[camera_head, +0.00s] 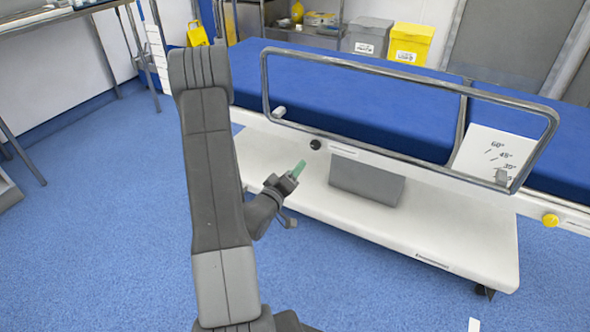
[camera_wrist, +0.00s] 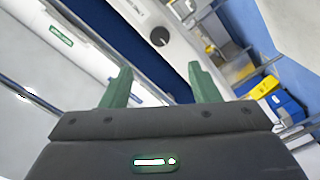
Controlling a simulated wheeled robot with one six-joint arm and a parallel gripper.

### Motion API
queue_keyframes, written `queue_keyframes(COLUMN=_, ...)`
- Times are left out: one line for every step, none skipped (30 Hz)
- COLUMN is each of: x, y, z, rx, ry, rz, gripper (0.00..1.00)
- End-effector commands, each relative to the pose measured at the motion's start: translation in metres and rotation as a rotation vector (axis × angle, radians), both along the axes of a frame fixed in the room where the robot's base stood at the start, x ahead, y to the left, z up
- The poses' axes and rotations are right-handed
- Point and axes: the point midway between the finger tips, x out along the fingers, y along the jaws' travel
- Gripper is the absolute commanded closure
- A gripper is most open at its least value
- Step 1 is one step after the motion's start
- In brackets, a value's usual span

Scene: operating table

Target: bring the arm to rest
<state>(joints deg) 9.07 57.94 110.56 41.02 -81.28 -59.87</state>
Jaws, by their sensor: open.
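My gripper (camera_head: 298,168) shows in the head view in front of the side of the blue operating table (camera_head: 340,95), above its white base. Its green fingers point up and to the right in that view. In the wrist view the two green fingers of my gripper (camera_wrist: 160,88) stand apart with nothing between them. The table's side, with a round black knob (camera_wrist: 159,37), shows beyond the fingertips. My arm's large grey link stands upright in the left middle of the head view.
A metal side rail (camera_head: 400,72) runs along the table's near edge. A grey bin (camera_head: 368,36) and a yellow bin (camera_head: 409,43) stand behind the table. A metal side table (camera_head: 60,14) is at the upper left. Blue floor (camera_head: 90,220) is clear at the left.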

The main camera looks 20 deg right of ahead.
Motion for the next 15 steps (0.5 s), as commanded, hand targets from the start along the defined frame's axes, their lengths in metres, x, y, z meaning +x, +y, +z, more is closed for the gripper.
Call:
queue_keyframes(x=0.0, y=0.0, z=0.0, rx=0.0, ry=0.0, rz=0.0, gripper=0.45)
queue_keyframes(x=0.0, y=0.0, z=0.0, rx=0.0, ry=0.0, rz=0.0, gripper=0.45)
queue_keyframes(x=0.0, y=0.0, z=0.0, rx=0.0, ry=0.0, rz=0.0, gripper=0.45)
queue_keyframes(x=0.0, y=0.0, z=0.0, rx=0.0, ry=0.0, rz=0.0, gripper=0.45)
queue_keyframes(x=0.001, y=-0.001, z=0.0, rx=0.0, ry=0.0, rz=0.0, gripper=0.45)
queue_keyframes(x=0.001, y=-0.002, z=0.0, rx=0.001, ry=0.0, rz=-0.001, gripper=0.45)
queue_keyframes(x=0.002, y=-0.003, z=0.0, rx=0.001, ry=-0.001, rz=-0.001, gripper=0.45)
queue_keyframes(x=0.004, y=-0.004, z=-0.001, rx=0.001, ry=-0.002, rz=-0.001, gripper=0.45)
queue_keyframes(x=0.006, y=-0.007, z=-0.001, rx=0.002, ry=-0.001, rz=-0.002, gripper=0.45)
queue_keyframes(x=0.008, y=-0.009, z=-0.001, rx=0.002, ry=-0.002, rz=-0.002, gripper=0.45)
queue_keyframes(x=0.01, y=-0.013, z=-0.001, rx=0.001, ry=-0.003, rz=-0.002, gripper=0.45)
queue_keyframes(x=0.014, y=-0.018, z=-0.001, rx=0.001, ry=-0.004, rz=-0.003, gripper=0.45)
queue_keyframes(x=0.018, y=-0.022, z=-0.001, rx=0.001, ry=-0.003, rz=-0.003, gripper=0.45)
queue_keyframes(x=0.021, y=-0.026, z=-0.001, rx=0.0, ry=-0.004, rz=-0.004, gripper=0.45)
queue_keyframes(x=0.026, y=-0.032, z=-0.001, rx=0.001, ry=-0.004, rz=-0.004, gripper=0.45)
